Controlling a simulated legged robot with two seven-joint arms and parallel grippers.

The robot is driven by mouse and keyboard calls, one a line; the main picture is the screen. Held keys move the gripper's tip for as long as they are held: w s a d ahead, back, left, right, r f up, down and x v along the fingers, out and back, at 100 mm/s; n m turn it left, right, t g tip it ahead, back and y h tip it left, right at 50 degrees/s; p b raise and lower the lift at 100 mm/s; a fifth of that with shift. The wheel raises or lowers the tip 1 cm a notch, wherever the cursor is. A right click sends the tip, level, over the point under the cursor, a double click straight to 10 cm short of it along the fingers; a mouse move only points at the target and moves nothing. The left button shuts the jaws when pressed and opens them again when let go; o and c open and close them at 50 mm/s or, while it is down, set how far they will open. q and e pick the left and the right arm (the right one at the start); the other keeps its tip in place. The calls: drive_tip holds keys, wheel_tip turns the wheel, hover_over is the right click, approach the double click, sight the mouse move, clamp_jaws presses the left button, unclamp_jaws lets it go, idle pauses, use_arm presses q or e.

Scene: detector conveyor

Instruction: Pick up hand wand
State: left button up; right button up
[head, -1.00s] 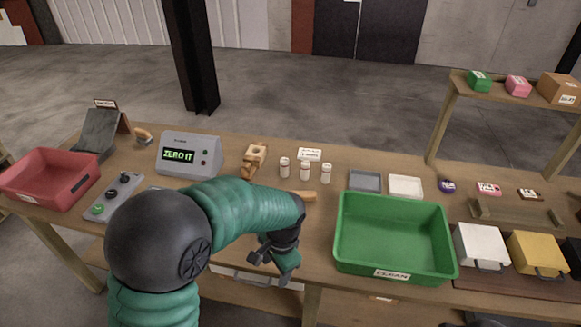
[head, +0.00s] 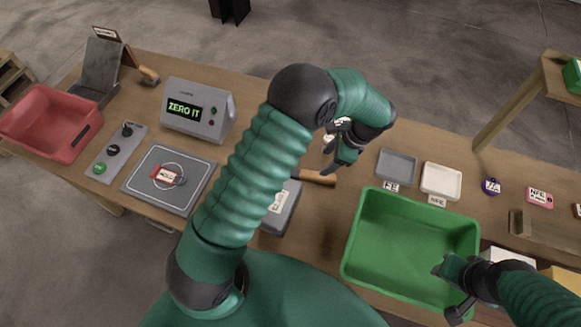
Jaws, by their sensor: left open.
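A light wooden handle (head: 316,177) lies on the bench left of the green bin; it looks like the hand wand's handle, but my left arm hides much around it. A grey block with a white label (head: 283,208) is partly visible just below its left end, and I cannot tell if they are joined. My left gripper (head: 341,150) is open and empty, just above and right of the handle in the picture, apart from it. My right gripper (head: 458,288) is over the right part of the green bin, its fingers apart and empty.
The green bin (head: 357,240) fills the front right. Small grey (head: 397,166) and white (head: 441,181) trays stand behind it. At left are a red bin (head: 45,112), a button panel (head: 113,152), a flat plate with a red item (head: 150,194) and a "ZERO IT" display unit (head: 199,108).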

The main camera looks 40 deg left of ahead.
sight(309, 173)
use_arm(q)
drive_tip(key=p+x, duration=0.1)
drive_tip(key=x, duration=0.2)
drive_tip(key=p+x, duration=0.1)
drive_tip(key=x, duration=0.7)
drive_tip(key=shift+w+a+r+p, duration=0.1)
drive_tip(key=shift+a+r+p, duration=0.05)
drive_tip(key=shift+a+p, duration=0.25)
drive_tip(key=shift+f, duration=0.3)
drive_tip(key=shift+d, duration=0.15)
drive_tip(key=shift+c, duration=0.7)
drive_tip(key=shift+f, duration=0.1)
clamp_jaws()
